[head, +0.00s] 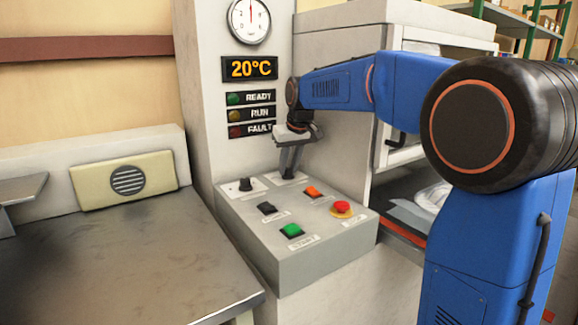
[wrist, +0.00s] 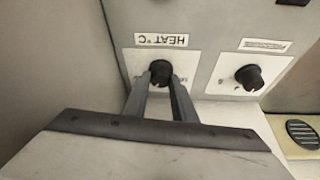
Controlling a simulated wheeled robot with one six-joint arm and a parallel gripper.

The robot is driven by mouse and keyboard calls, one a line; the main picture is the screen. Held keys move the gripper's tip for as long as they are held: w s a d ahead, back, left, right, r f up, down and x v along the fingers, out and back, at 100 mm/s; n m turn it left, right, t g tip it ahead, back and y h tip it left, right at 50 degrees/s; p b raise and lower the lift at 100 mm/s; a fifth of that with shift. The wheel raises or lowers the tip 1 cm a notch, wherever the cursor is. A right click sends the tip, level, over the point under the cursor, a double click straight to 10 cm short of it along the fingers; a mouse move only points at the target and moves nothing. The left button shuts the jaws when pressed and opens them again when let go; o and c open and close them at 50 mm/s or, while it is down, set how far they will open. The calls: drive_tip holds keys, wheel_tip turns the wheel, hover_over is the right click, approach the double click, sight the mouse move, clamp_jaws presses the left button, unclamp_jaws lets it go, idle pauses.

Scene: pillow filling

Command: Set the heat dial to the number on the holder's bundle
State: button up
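The heat dial (wrist: 160,71) is a black knob on a white plate marked "HEAT °C", upside down in the wrist view. My gripper (wrist: 161,80) has one finger on each side of the knob, and the fingertips appear closed on it. The dial's setting cannot be read. The display (head: 250,68) above reads 20°C. No holder or numbered bundle can be made out.
A second black knob (head: 245,184) stands left of the heat dial. The box (head: 310,255) also carries a black switch, an orange switch, a green button (head: 292,230) and a red mushroom button (head: 342,207). A bare metal table (head: 110,260) lies left.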

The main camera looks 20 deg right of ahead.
drive_tip(key=shift+m, duration=0.3)
drive_tip(key=shift+a+m+h, duration=0.15)
drive_tip(key=shift+m+h, duration=0.75)
drive_tip(key=shift+m, duration=1.2)
drive_tip(key=o, duration=1)
drive_tip(key=shift+r, duration=0.1)
drive_tip(key=v, duration=1.7)
drive_tip(key=shift+r, duration=0.15)
